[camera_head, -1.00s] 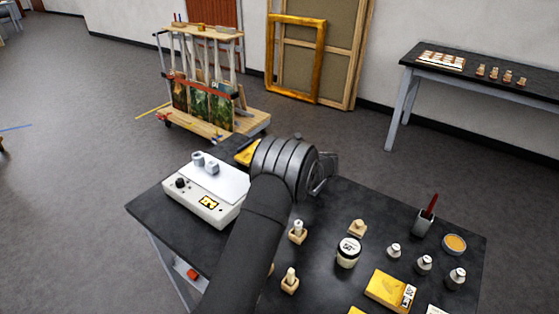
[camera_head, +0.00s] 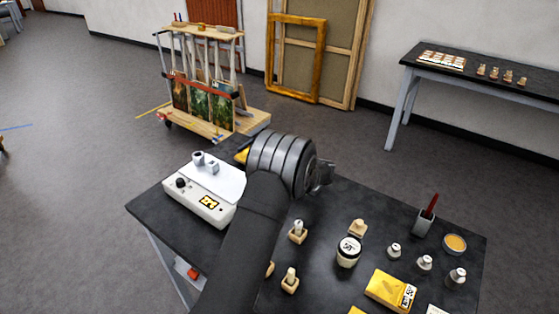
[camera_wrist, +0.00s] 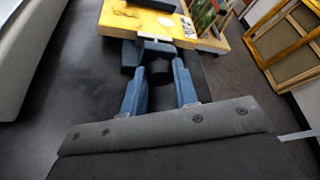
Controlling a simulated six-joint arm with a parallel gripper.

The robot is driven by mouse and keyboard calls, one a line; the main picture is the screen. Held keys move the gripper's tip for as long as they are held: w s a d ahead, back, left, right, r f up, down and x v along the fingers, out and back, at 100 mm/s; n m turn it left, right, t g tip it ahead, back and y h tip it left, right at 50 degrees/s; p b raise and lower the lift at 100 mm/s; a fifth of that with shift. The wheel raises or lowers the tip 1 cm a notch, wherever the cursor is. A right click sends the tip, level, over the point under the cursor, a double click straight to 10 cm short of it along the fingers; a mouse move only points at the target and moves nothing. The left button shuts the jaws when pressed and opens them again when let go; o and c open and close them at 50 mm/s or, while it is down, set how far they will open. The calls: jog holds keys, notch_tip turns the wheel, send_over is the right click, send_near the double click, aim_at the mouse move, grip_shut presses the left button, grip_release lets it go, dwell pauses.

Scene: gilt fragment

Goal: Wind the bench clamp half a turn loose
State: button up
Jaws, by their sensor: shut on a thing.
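My gripper (camera_wrist: 158,48) shows in the wrist view with two blue fingers closing in from both sides. The fingers are shut on a small grey piece with a pale crossbar (camera_wrist: 155,36), which looks like the bench clamp's handle. A dark round part sits between the fingers, nearer to me. The clamp's body and screw cannot be made out clearly. In the head view my arm covers the clamp and the fingertips, at the far edge of the black table (camera_head: 320,225).
A white box with a dial (camera_head: 205,205) stands on the table left of my arm; its side also shows in the wrist view (camera_wrist: 30,60). A jar (camera_head: 348,252), yellow box (camera_head: 388,290) and several small bottles stand to the right. A trolley (camera_head: 225,128) is beyond.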

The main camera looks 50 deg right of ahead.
jog(key=shift+n, duration=0.3)
jog(key=o, duration=1)
jog(key=shift+s, duration=0.1)
jog(key=v, duration=1.7)
jog(key=shift+s+a, duration=0.1)
jog(key=shift+a, duration=0.15)
